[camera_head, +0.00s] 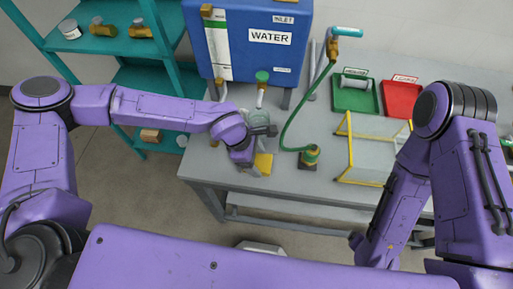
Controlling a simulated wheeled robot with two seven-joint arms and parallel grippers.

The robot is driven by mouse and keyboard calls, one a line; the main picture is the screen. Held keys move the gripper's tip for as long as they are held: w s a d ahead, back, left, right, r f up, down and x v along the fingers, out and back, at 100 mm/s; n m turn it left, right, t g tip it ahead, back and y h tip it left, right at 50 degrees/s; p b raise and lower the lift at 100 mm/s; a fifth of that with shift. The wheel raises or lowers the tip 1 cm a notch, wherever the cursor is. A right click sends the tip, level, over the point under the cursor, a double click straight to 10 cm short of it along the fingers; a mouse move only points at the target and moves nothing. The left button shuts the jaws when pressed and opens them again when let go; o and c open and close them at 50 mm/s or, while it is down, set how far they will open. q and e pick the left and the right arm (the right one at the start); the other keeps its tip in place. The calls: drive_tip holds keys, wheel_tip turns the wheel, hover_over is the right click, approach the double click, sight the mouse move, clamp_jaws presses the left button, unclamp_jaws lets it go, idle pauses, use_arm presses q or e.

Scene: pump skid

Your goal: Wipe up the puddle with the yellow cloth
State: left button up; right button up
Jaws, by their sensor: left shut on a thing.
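The yellow cloth (263,163) is near the front left edge of the grey bench. My left gripper (257,147) is over it, shut on the cloth; the wrist hides part of the grip. I cannot tell whether the cloth touches the bench top. I cannot make out the puddle; my left arm and wrist cover part of the bench there. My right arm hangs at the right, in front of the bench, and I cannot make out its gripper.
A blue water tank (265,68) stands at the back of the bench (307,185). A yellow-edged frame (349,153), a green tray (369,104) and a red tray (390,98) are to the right. Teal shelves (98,44) stand left.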

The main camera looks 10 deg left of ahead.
use_arm(q)
drive_tip(key=shift+r+p, duration=0.4)
drive_tip(key=shift+r, duration=1.35)
